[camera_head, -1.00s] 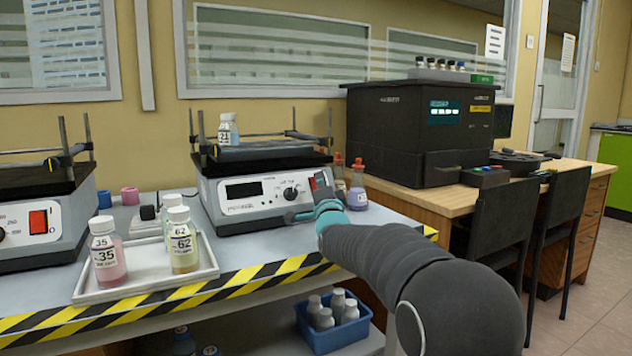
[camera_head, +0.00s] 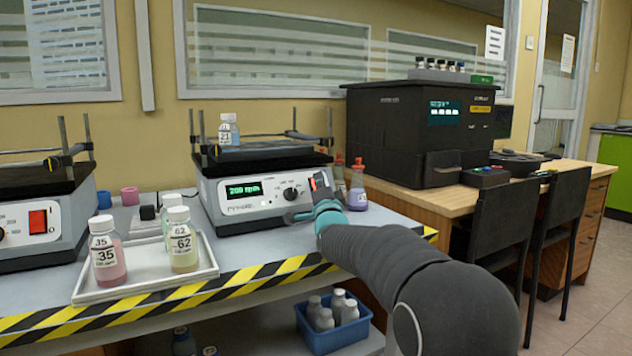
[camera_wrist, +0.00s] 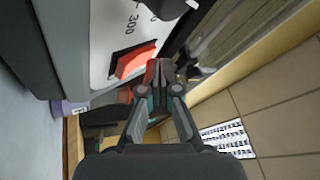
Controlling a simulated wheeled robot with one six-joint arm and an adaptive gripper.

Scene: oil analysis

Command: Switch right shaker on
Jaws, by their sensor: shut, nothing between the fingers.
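The right shaker (camera_head: 215,211) stands on the bench, with a bottle labelled 21 (camera_head: 228,131) on its platform. Its display (camera_head: 243,190) is lit green and reads about 209 rpm. Its red power switch (camera_head: 313,184) is at the right of the front panel, partly hidden by my gripper in the head view. In the wrist view the red switch (camera_wrist: 135,62) shows large, just beside my fingertips. My gripper (camera_head: 318,208) is shut and empty, with its tips (camera_wrist: 160,72) at the switch; I cannot tell whether they touch it.
The left shaker (camera_head: 60,231) stands at the left edge. A white tray (camera_head: 85,295) with several bottles sits in front between the shakers. Red-capped bottles (camera_head: 357,190) stand right of the right shaker, close to my gripper. A black analyser (camera_head: 400,140) is further right.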

